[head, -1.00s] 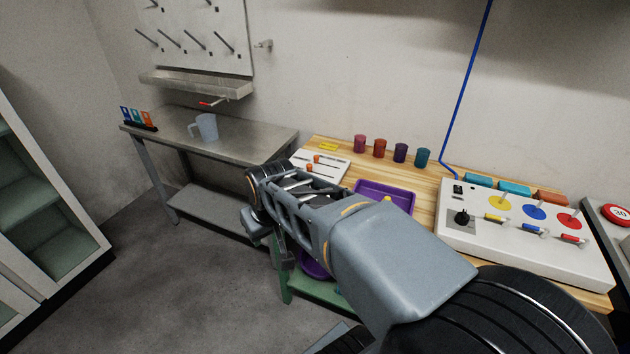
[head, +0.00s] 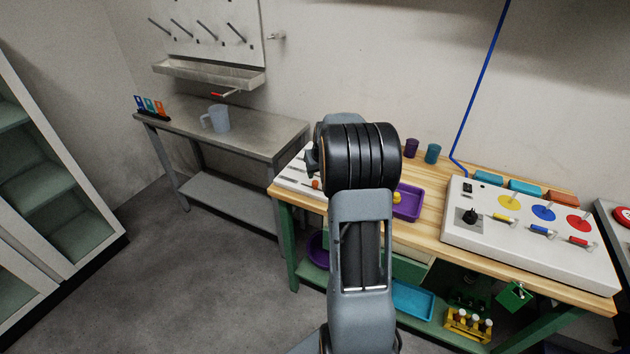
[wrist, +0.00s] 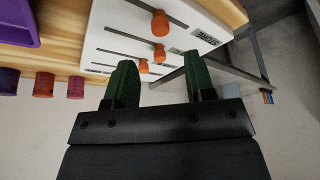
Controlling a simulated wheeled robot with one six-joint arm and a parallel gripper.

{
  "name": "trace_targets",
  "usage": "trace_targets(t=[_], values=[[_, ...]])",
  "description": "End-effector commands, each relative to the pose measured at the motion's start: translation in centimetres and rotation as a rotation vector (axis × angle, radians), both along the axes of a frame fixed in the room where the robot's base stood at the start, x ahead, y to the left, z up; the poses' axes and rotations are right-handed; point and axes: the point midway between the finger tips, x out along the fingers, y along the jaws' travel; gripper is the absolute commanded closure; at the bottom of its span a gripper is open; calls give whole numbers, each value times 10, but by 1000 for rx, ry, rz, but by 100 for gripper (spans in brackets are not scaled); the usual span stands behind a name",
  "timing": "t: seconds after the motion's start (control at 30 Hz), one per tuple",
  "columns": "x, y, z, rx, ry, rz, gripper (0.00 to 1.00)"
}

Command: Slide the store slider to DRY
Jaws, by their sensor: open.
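A white slider board (wrist: 118,28) with several dark slots and orange knobs fills the upper middle of the wrist view. One orange knob (wrist: 160,23) sits farther up. Two more, a middle knob (wrist: 158,53) and a lower knob (wrist: 143,66), are close together near my fingers. In the head view my arm hides the gripper and most of the board (head: 289,173); one orange knob (head: 316,184) shows.
The board lies on a wooden bench (head: 430,225). A purple tray (head: 408,203) and a control box (head: 530,235) with coloured discs and levers are to its right. Cups (wrist: 45,84) stand along the bench. A metal table (head: 255,137) with a jug (head: 216,118) stands left.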

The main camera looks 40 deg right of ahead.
Motion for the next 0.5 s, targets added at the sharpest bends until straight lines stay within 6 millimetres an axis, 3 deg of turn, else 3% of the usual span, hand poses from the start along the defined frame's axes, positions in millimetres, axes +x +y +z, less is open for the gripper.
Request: trace_targets(t=[0.2,0.5], values=[[15,-4,-37,1,2,0,50],[26,-7,-64,-1,0,2,50]])
